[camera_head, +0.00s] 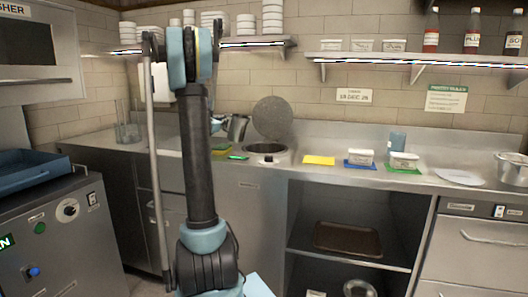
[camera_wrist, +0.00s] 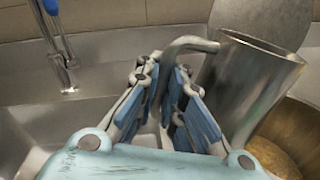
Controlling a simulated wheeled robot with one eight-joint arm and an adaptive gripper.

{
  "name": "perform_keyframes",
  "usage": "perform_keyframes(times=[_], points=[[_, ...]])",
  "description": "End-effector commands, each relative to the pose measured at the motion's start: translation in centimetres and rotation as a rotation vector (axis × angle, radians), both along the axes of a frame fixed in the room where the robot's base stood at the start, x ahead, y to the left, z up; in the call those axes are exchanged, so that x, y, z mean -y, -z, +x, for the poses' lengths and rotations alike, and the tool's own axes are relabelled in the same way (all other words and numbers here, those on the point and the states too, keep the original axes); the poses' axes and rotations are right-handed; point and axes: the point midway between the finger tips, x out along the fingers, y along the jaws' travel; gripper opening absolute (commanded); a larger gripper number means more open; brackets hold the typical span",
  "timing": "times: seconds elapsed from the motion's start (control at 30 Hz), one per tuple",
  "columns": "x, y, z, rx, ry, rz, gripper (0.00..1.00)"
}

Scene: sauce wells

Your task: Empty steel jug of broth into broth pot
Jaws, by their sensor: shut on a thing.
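The steel jug (camera_wrist: 250,85) fills the right of the wrist view. My gripper (camera_wrist: 180,95) is shut on its bent handle, with blue finger pads on either side. In the head view the jug (camera_head: 238,128) is held above the counter, just left of the broth pot (camera_head: 268,161). Its mouth leans a little toward the right. The jug's inside is hidden. The pot is sunk in the counter; yellowish-brown broth (camera_wrist: 270,158) shows in it at the lower right of the wrist view.
A round grey lid (camera_head: 272,118) stands raised behind the pot. A sink (camera_wrist: 90,110) with a tap (camera_wrist: 62,60) lies to the left. Yellow, blue and green mats with white tubs (camera_head: 360,156) lie right of the pot. A shelf (camera_head: 430,60) hangs above.

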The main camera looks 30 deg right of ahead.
Motion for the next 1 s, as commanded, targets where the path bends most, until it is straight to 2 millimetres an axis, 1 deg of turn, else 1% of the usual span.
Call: perform_keyframes(times=[0.17,0.47,0.77,1.0], points=[[0.7,-0.6,-0.6,0.063,0.003,0.059,0.0],[1.7,-2.8,-1.8,0.174,0.002,0.161,0.0],[3.0,-3.5,-3.2,0.284,0.001,0.262,0.0],[3.6,-4.0,-3.8,0.371,0.001,0.344,0.0]])
